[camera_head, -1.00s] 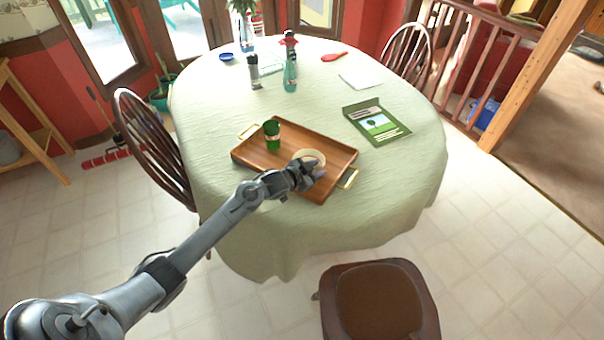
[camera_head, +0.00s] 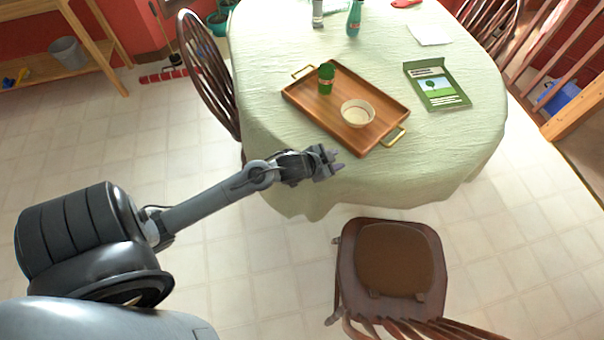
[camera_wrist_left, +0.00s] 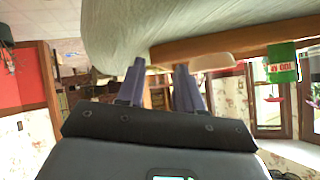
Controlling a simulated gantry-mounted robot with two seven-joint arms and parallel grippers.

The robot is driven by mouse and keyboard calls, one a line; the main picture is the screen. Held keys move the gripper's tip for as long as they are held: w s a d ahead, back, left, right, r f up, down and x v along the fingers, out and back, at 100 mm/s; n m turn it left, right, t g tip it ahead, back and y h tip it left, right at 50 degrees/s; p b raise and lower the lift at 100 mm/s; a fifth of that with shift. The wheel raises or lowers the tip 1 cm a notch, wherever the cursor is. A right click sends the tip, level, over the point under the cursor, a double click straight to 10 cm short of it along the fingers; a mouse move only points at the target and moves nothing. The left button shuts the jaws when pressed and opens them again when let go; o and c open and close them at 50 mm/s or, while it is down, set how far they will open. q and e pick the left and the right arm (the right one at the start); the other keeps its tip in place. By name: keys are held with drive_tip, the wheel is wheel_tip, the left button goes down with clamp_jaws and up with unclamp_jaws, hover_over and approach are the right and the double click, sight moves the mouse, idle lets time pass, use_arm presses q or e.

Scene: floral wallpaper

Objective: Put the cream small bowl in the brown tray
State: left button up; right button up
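The cream small bowl (camera_head: 357,113) sits upright inside the brown tray (camera_head: 310,107), toward its right end. The tray lies on the table and has a gold handle at each end. A green cup (camera_head: 326,79) stands in the tray behind and left of the bowl. My left gripper (camera_head: 334,162) is apart from the tray, in front of it near the table's front edge. In the left wrist view its two fingers (camera_wrist_left: 158,86) are spread with nothing between them; the bowl (camera_wrist_left: 214,62) and the tray's edge (camera_wrist_left: 190,47) show beyond. My right gripper is not in view.
A green picture booklet (camera_head: 437,86) lies right of the tray on the pale tablecloth (camera_head: 270,130). Bottles (camera_head: 354,18) and a white paper (camera_head: 428,34) are farther back. A brown chair (camera_head: 390,262) stands before the table, another (camera_head: 208,75) at its left.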

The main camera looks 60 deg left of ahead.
use_arm(q)
drive_tip(key=s+d+g, duration=0.3)
drive_tip(key=s+d, duration=0.3)
drive_tip(key=s, duration=0.5)
drive_tip(key=s+d+n+g+h, duration=0.1)
drive_tip(key=s+d+g, duration=0.3)
drive_tip(key=s+d, duration=0.3)
drive_tip(key=s, duration=0.4)
drive_tip(key=shift+s+d+f+n, duration=0.15)
drive_tip(key=shift+d+n, duration=0.15)
wheel_tip(320, 180, up, 38)
drive_tip(key=p, duration=3.8)
